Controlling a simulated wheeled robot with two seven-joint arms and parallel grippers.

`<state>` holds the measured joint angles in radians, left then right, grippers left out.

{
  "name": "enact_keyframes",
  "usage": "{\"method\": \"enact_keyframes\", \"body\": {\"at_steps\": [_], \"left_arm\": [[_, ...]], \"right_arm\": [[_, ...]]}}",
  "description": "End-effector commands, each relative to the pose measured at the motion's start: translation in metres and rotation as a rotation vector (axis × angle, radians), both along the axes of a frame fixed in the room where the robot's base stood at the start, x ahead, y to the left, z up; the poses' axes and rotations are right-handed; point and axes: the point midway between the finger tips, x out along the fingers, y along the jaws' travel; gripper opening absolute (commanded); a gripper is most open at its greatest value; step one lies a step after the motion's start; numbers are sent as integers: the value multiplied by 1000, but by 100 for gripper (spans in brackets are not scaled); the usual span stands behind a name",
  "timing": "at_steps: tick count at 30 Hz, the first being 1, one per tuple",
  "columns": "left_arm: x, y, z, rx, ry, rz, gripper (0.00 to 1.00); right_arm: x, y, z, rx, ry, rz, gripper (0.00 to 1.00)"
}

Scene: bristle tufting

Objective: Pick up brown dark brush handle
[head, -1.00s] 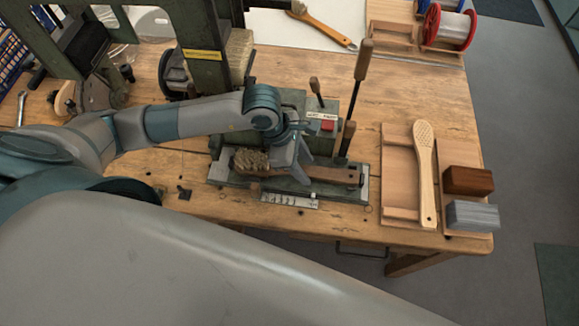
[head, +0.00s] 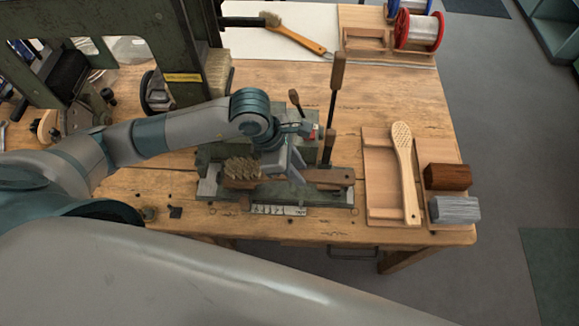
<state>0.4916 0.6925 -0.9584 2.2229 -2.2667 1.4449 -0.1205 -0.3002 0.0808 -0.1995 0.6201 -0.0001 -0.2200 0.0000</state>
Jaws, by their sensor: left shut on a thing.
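The dark brown brush handle (head: 330,176) lies lengthwise over the green machine's base plate (head: 270,198). Tan bristle tufts (head: 243,168) stand on its left end. My left gripper (head: 296,178) points down over the middle of the handle, just right of the tufts, and is shut on it. The fingers hide part of the handle. I cannot tell whether the handle is clear of the fixture. My right gripper is not in view.
A wooden tray (head: 378,190) on the right holds a pale brush handle (head: 405,165). A brown block (head: 448,177) and a grey block (head: 455,209) lie beside it. Upright levers (head: 333,105) stand just behind the fixture. An orange-handled brush (head: 303,41) and wire spools (head: 419,31) are at the back.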

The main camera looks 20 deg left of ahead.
Motion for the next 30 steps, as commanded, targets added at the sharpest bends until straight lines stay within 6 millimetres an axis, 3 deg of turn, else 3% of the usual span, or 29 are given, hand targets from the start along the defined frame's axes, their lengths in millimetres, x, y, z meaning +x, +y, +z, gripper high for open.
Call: {"method": "enact_keyframes", "body": {"at_steps": [1,9,15,30], "left_arm": [[-1,-12,11,-5,-2,-4,2],[-9,-61,40,-2,-2,-1,2],[-14,-84,53,-2,-1,0,2],[-15,-92,56,1,-1,2,2]], "right_arm": [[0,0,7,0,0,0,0],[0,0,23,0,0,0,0],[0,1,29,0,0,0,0],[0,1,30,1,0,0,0]]}}
